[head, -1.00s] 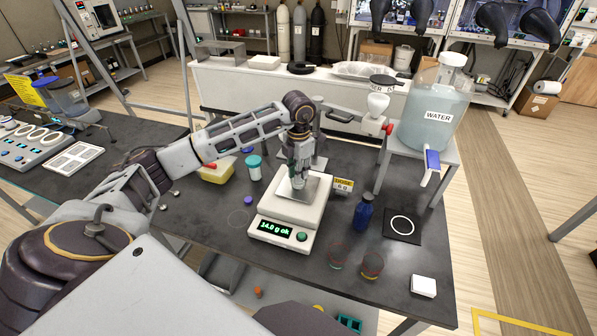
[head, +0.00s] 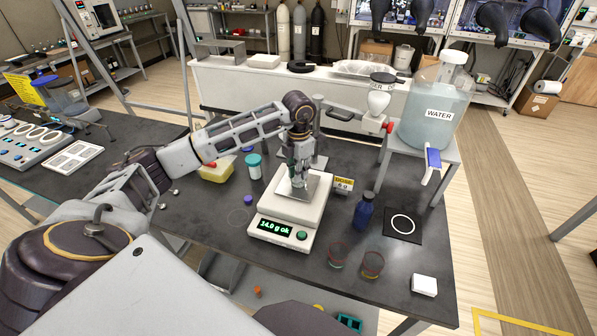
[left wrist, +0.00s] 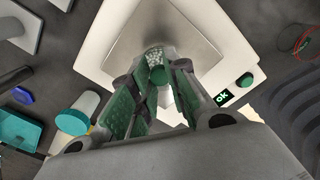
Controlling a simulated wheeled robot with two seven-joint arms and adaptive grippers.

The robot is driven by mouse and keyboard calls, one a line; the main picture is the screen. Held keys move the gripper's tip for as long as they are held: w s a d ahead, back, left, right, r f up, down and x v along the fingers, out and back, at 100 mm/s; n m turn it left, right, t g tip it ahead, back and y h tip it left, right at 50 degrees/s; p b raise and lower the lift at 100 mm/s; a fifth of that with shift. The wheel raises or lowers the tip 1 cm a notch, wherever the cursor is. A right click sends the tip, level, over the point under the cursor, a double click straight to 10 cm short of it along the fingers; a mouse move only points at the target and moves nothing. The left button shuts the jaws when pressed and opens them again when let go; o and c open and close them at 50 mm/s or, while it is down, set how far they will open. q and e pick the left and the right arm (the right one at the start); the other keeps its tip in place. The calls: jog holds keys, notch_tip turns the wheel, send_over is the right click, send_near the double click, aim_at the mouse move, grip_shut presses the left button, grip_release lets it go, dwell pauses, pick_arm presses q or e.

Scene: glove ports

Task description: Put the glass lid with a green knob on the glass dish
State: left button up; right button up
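The glass dish (left wrist: 153,52), with pale granules in it, stands on the steel pan of the balance (head: 287,221). The green knob of the glass lid (left wrist: 157,76) shows between my left fingertips, right over the near side of the dish. The clear glass is hard to make out, so I cannot tell whether the lid touches the dish. My left gripper (head: 298,180) points down over the pan; its green-padded fingers (left wrist: 160,78) appear closed on the knob. They hide most of the dish in the head view. My right gripper is not in view.
A black ringed mat (head: 402,226) lies at the right.

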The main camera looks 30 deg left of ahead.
pick_arm(q)
jog(key=o, duration=0.5)
jog(key=shift+r, duration=0.1)
notch_tip(320, 180, up, 12)
dwell(0.7)
jog(key=shift+s+f, duration=0.1)
jog(key=shift+f, duration=0.1)
dwell(0.8)
